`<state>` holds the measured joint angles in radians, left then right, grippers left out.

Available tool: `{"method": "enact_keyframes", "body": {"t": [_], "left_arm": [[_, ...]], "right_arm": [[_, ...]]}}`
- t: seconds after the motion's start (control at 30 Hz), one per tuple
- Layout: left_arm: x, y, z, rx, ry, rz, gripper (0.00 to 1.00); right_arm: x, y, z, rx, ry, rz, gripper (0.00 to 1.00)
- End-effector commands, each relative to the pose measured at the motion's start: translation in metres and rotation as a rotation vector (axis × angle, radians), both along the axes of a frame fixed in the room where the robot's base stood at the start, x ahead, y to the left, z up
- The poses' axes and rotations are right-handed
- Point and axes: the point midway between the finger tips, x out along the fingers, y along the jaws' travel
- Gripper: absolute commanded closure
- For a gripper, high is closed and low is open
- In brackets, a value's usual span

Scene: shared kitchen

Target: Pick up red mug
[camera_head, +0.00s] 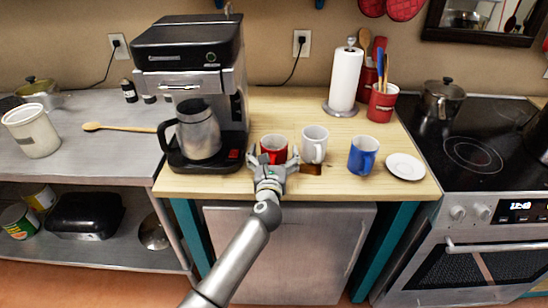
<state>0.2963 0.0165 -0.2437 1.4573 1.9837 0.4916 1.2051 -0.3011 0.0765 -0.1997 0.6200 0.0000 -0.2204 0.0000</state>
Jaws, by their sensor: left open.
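The red mug (274,146) stands upright on the wooden counter, just right of the coffee machine. My left gripper (273,160) is open at the front of the mug, its fingers spread to either side of it. The gripper hides the lower part of the mug; I cannot tell whether the fingers touch it. My right gripper is not in view.
A white mug (314,144) stands close on the right, then a blue mug (363,155) and a white saucer (405,166). The coffee machine (190,50) with its steel carafe (198,130) stands on the left. The counter (280,105) behind the mugs is clear.

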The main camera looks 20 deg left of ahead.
Motion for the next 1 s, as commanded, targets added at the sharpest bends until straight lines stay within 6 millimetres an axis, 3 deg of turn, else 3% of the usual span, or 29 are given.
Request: {"method": "enact_keyframes", "body": {"t": [0.23,0.7,1.0], "left_arm": [[0.0005,0.0,-0.0005,0.001,0.001,-0.001,0.08],[0.0002,-0.0001,-0.0006,0.001,0.001,-0.001,0.68],[0.0006,-0.0002,0.002,0.0,-0.002,-0.001,0.68]], "right_arm": [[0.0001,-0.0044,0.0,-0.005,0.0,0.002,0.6],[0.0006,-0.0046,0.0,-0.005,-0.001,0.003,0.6],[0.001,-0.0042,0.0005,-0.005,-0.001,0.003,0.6]]}}
